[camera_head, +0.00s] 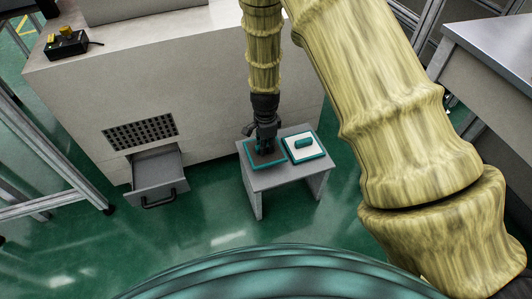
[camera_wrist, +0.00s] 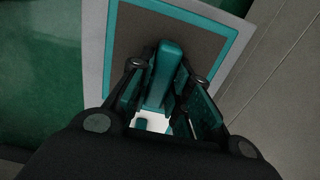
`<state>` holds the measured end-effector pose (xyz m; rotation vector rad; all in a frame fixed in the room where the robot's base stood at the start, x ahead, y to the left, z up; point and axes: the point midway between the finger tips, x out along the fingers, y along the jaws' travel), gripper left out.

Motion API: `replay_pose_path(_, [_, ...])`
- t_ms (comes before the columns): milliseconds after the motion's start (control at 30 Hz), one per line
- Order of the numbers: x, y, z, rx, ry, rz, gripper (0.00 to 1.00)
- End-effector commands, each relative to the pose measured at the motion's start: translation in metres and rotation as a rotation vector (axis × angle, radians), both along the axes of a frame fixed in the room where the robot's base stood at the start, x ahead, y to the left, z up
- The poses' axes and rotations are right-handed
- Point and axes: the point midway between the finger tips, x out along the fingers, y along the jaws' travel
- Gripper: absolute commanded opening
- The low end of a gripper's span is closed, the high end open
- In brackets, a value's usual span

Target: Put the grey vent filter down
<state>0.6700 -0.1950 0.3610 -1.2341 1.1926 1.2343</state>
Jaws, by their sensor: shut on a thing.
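The grey vent filter (camera_head: 252,161), a dark grey panel with a teal frame and a raised teal handle, is at the left half of a small grey table (camera_head: 270,182). It looks flat on or just above the tabletop; I cannot tell if it touches. My gripper (camera_head: 265,150) points down at it and hides part of it. In the wrist view my gripper (camera_wrist: 162,95) is shut on the filter's teal handle (camera_wrist: 165,70), with the grey panel (camera_wrist: 133,28) beyond.
A white filter with a teal frame (camera_head: 318,153) and teal handle lies on the table's right half, close beside the grey one. A beige cabinet (camera_head: 70,90) stands behind, with a dark grille (camera_head: 140,132) and an open grey drawer (camera_head: 158,172). Green floor is clear in front.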

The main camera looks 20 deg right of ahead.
Motion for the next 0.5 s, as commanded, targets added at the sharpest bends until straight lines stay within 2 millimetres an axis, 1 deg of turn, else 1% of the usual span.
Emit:
replay_pose_path(133, [0.001, -0.002, -0.007, 0.001, 0.001, 0.0, 0.0])
replay_pose_path(333, [0.0, -0.001, -0.032, 0.001, 0.001, -0.001, 0.0])
replay_pose_path(400, [0.001, -0.001, -0.036, 0.001, 0.0, -0.001, 0.0])
replay_pose_path(500, [0.001, -0.001, -0.035, 0.001, -0.001, 0.0, 0.0])
